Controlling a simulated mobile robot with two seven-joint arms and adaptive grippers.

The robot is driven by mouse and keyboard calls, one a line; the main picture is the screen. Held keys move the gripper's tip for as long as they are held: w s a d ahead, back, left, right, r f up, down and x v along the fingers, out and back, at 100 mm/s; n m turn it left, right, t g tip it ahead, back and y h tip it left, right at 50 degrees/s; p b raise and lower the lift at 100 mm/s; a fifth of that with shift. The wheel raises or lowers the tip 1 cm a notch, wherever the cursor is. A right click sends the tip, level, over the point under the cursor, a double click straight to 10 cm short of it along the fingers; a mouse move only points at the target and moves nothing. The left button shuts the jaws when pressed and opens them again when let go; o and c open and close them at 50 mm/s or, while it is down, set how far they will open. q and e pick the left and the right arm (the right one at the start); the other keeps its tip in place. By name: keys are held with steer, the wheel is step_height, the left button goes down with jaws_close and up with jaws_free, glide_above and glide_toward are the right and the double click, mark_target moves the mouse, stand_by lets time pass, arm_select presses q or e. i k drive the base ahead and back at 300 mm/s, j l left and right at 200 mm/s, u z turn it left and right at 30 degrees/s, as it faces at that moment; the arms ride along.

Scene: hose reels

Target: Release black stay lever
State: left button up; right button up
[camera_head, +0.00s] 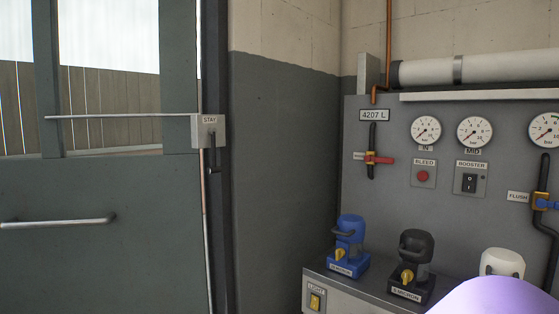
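The black stay lever (212,155) hangs down from a light grey box (205,130) labelled STAY, at the door frame left of centre. The lever points roughly straight down. A thin metal rod (120,116) runs left from the box across the grey-green door (100,190). Neither of my grippers shows in the head view.
A door handle bar (57,223) is at the lower left. A grey panel on the right carries gauges (425,130), a red-handled valve (380,160) and switches. Below, a bench holds blue (349,240), black (416,253) and white (501,263) units. A pale purple shape covers the lower right.

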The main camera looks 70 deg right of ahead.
mark_target(212, 132)
steer(key=k+j+z, duration=0.1)
steer(key=z, duration=1.45)
